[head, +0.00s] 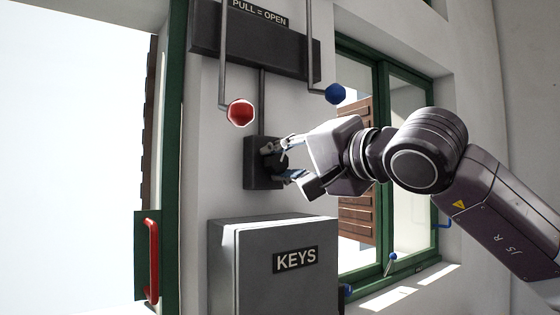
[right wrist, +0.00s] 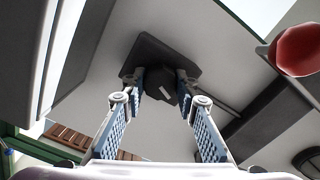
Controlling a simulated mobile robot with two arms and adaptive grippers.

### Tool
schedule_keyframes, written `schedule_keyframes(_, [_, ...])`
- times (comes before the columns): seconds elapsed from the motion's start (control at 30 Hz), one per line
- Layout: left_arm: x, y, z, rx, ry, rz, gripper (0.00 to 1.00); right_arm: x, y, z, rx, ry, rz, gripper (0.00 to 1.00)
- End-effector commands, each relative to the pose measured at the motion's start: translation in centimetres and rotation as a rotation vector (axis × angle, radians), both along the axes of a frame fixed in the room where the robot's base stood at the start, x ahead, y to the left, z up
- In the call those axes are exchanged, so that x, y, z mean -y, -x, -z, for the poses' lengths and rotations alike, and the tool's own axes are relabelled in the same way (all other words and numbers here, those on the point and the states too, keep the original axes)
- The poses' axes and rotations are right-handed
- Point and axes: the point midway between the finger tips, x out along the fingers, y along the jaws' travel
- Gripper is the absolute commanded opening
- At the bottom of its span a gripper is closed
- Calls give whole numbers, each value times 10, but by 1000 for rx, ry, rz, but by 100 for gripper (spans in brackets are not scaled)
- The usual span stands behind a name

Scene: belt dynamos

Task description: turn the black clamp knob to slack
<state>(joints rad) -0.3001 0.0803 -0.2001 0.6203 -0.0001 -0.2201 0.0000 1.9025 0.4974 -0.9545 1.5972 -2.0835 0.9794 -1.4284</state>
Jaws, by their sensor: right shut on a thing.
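The black clamp knob (head: 277,160) sits on a dark box (head: 257,181) on the white wall. In the right wrist view the knob (right wrist: 160,89) stands on its dark plate (right wrist: 139,50), between the finger pads. My right gripper (head: 284,158) reaches in from the right and is shut on the knob, one finger above and one below. The same gripper (right wrist: 161,87) shows from behind in the right wrist view. The knob's pointer or marks cannot be made out. My left gripper is not in view.
A grey KEYS box (head: 261,240) juts out below. A green-framed window (head: 385,250) lies to the right, and a red handle (head: 152,260) is at left.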

Motion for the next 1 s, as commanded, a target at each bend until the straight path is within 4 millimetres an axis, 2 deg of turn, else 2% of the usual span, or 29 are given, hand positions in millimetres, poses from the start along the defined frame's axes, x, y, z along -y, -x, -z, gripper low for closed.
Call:
schedule_keyframes(0.5, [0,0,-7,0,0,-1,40,-1,0,3,198,284,-2,3])
schedule_keyframes(1.0, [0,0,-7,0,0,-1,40,-2,0,5,237,341,-3,3])
